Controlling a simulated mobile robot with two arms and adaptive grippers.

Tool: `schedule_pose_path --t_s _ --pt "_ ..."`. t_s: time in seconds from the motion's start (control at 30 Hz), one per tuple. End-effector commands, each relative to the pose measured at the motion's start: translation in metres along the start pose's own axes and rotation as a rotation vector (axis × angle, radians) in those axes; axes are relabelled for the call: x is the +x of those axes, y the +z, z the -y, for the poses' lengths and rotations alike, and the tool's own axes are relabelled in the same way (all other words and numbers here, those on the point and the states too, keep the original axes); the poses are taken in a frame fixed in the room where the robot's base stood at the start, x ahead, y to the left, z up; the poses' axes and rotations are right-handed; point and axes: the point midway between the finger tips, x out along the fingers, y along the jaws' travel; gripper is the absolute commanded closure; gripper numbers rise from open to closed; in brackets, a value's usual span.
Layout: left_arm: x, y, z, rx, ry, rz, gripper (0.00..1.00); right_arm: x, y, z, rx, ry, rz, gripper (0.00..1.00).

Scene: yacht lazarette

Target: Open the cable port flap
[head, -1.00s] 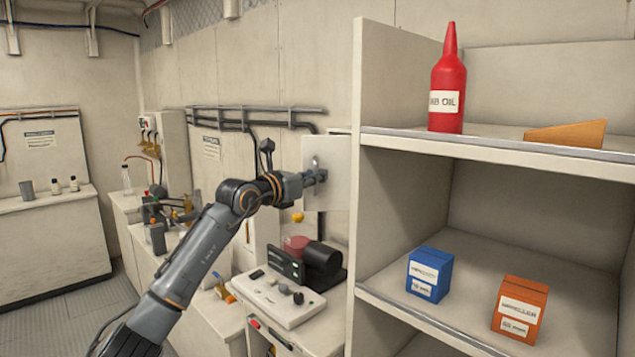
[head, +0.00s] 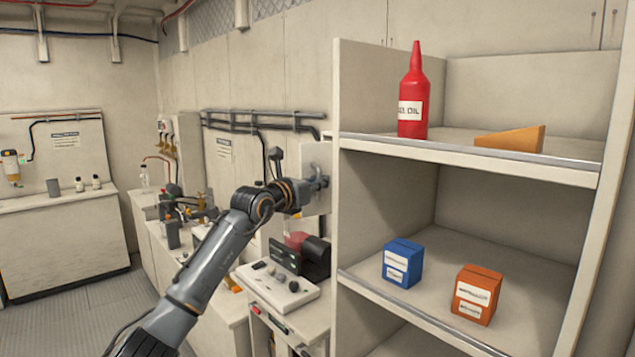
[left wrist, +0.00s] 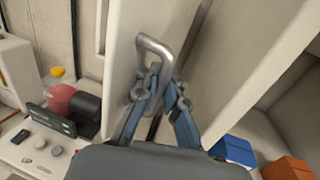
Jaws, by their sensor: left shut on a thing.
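The cable port flap (head: 315,155) is a pale flat panel beside the left side of the shelf unit. In the left wrist view the flap (left wrist: 122,55) stands upright and edge-on, with a bent metal handle (left wrist: 150,42) on it. My left gripper (head: 320,183) is at the flap's face. In the left wrist view its two blue-grey fingers (left wrist: 160,88) are shut on the lower part of the handle. The cable port itself is not visible. My right gripper is not in view.
The shelf unit (head: 348,100) stands close to the flap's right, holding a red oil bottle (head: 412,95), a blue box (head: 402,262) and an orange box (head: 477,293). Open floor (head: 80,310) lies left.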

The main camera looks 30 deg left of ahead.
Motion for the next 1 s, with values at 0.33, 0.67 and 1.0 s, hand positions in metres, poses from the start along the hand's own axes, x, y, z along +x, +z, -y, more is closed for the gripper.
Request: schedule_pose_path --t_s 0.33,0.67,1.0 --pt "-0.001 -0.003 -0.003 0.004 0.006 -0.005 0.80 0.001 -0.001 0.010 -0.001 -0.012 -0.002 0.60" --pt "-0.002 -0.001 -0.001 0.002 0.002 -0.001 0.80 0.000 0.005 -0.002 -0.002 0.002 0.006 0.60" --pt "-0.049 -0.002 -0.003 0.005 0.004 -0.002 0.80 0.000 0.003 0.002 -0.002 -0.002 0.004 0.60"
